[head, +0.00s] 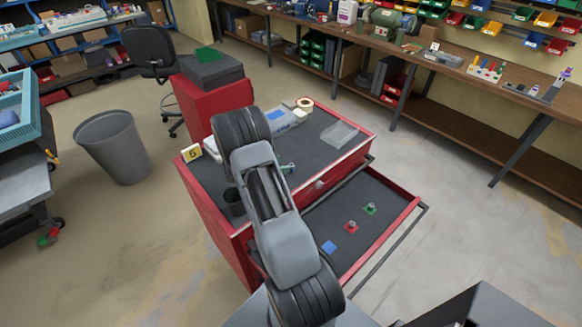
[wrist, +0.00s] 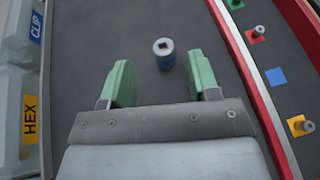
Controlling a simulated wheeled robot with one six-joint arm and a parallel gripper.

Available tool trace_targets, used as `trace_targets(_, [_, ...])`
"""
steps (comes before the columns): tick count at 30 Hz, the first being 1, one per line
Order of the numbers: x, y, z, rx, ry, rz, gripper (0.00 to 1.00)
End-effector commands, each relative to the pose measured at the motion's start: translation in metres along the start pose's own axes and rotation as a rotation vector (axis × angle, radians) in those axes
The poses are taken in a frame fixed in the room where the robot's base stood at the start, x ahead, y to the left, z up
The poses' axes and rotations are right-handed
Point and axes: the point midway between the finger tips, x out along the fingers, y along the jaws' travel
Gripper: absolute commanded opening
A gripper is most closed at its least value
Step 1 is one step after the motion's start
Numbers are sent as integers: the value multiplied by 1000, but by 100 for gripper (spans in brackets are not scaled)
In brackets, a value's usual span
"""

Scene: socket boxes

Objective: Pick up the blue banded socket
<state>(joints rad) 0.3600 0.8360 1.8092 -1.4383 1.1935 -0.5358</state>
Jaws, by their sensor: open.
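The blue banded socket (wrist: 164,53) stands upright on the dark top of the red cabinet in the wrist view, its square hole facing up. My gripper (wrist: 160,70) is open, with its two green fingers spread to either side of the line to the socket. The socket appears just beyond the fingertips, slightly right of centre between them, and nothing is held. I cannot tell the height between fingers and socket. In the head view my arm covers the middle of the cabinet top; a green finger (head: 287,168) peeks out, and the socket is not visible there.
The open drawer (head: 352,247) has a bare blue square (head: 329,247) and sockets on red (head: 351,225) and green (head: 370,208) squares; the wrist view adds a socket on orange (wrist: 300,125). Boxes labelled HEX (wrist: 30,118) and CLIP stand left. A dark cup (head: 232,203) and a clear tray (head: 340,133) share the cabinet top.

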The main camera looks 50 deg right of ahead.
Motion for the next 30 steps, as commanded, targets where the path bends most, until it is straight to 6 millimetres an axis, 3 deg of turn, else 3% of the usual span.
trace_targets(10, [41,-4,-3,-1,1,-1,56])
trace_targets(21, [48,-3,-5,-1,0,2,56])
trace_targets(30, [48,-3,-5,-1,0,2,27])
